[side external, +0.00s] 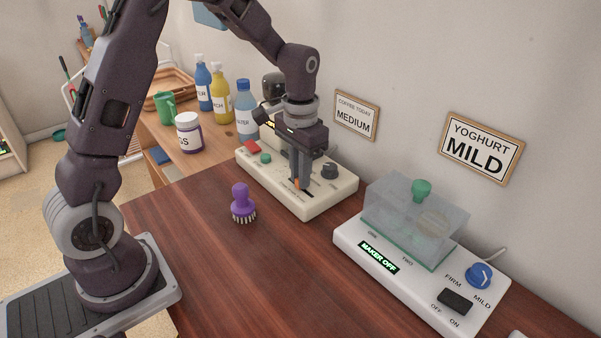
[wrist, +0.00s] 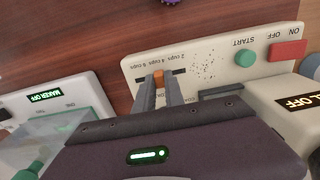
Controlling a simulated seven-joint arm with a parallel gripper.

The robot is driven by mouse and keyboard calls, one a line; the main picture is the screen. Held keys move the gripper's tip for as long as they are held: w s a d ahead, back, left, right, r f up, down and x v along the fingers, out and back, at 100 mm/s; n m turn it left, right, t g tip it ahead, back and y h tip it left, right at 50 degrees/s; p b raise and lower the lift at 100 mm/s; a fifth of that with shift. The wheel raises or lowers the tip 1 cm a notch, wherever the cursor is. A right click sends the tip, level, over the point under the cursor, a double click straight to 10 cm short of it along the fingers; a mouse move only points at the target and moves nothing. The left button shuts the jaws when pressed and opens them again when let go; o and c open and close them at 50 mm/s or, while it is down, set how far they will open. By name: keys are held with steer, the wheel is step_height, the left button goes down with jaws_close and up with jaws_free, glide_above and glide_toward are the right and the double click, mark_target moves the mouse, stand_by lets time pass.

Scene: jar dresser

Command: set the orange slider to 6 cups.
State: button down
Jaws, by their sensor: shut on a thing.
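The orange slider (wrist: 158,75) sits in a dark slot on the cream coffee machine (wrist: 205,65). My gripper (wrist: 158,79) is shut on it, one finger on each side. In the wrist view the slider is near the middle of the visible slot, with some slot showing on either side. Small cup labels (wrist: 149,60) run beside the slot, upside down in this view; I cannot tell exactly which mark the slider lines up with. In the side view my gripper (side external: 300,187) points down onto the machine (side external: 322,207), and a bit of the orange slider (side external: 296,184) shows.
The machine also has a green START button (wrist: 244,57), a red switch (wrist: 288,51) and a dark knob (side external: 330,171). A yoghurt maker (side external: 350,238) stands to the right, a purple brush (side external: 242,203) in front. A wall sign (side external: 356,116) reads MEDIUM.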

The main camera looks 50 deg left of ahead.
mark_target(311, 196)
steer(key=shift+d, duration=1.8)
steer(key=c, duration=1.4)
jaws_free()
step_height(311, 196, up, 7)
steer(key=shift+r, duration=0.1)
